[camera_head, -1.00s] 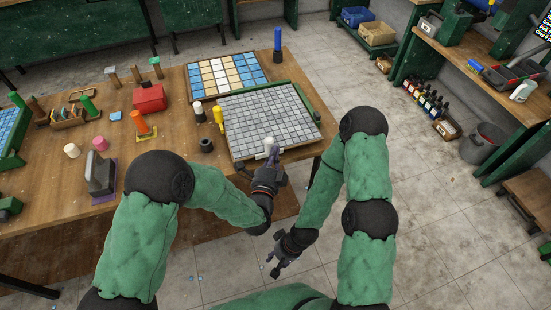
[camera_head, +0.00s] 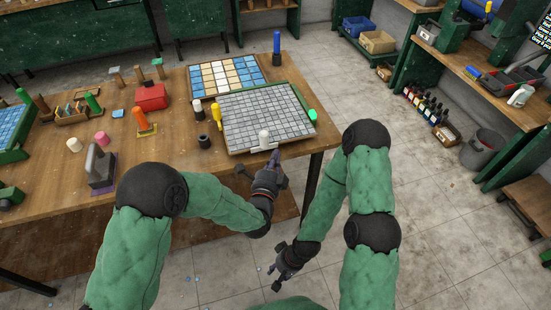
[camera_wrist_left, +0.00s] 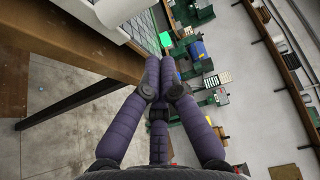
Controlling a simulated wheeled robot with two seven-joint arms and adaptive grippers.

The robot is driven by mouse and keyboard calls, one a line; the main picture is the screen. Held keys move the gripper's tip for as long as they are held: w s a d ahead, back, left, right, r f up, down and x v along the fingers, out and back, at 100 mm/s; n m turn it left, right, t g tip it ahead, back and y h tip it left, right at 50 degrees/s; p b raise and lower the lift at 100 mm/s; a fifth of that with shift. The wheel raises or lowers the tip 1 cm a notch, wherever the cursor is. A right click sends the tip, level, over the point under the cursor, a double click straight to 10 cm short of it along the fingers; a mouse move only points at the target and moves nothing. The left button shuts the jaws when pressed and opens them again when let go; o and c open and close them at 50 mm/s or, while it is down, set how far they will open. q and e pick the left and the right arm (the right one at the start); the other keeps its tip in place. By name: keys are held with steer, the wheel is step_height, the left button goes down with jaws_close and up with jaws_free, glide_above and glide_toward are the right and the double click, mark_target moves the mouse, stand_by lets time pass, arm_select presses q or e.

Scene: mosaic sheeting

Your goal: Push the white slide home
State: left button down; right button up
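The white slide shows in the head view as a pale block with an upright white knob (camera_head: 264,138). It is at the front edge of the grey tile sheet (camera_head: 258,110), flush or nearly so. My left gripper (camera_head: 276,158) is just in front of and right of the slide; contact cannot be told. In the left wrist view its purple fingers (camera_wrist_left: 161,62) come together at the tips with nothing visible between them. A green lamp (camera_head: 312,115) glows at the sheet's right corner; it also shows in the wrist view (camera_wrist_left: 164,40). My right gripper (camera_head: 279,272) hangs low, away from the table, its fingers too small to judge.
A yellow bottle (camera_head: 217,116) and a black cup (camera_head: 204,142) stand left of the sheet. A blue and tan mosaic (camera_head: 222,75) lies behind it. The wooden table's (camera_head: 170,172) front edge is close to my left gripper.

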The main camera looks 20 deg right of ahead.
arm_select(q)
steer(key=p+v, duration=0.1)
steer(key=v, duration=0.8)
steer(key=shift+w+a, duration=0.1)
steer(key=shift+a, duration=0.05)
steer(key=a+f+n+g+y, duration=0.25)
steer(key=a+f+n, duration=0.35)
steer(key=f, duration=0.3)
steer(key=a+f+n+g+y, duration=0.2)
steer(key=a+f+n+g, duration=0.3)
steer(key=f, duration=0.4)
steer(key=s+a+f+n+g, duration=0.4)
steer(key=s+a+f+n, duration=0.1)
steer(key=s+n, duration=0.2)
steer(key=s+a+f+n+g, duration=0.4)
steer(key=s+n, duration=0.4)
steer(key=s, duration=0.2)
steer(key=shift+a+f, duration=0.5)
steer(key=shift+f, duration=0.35)
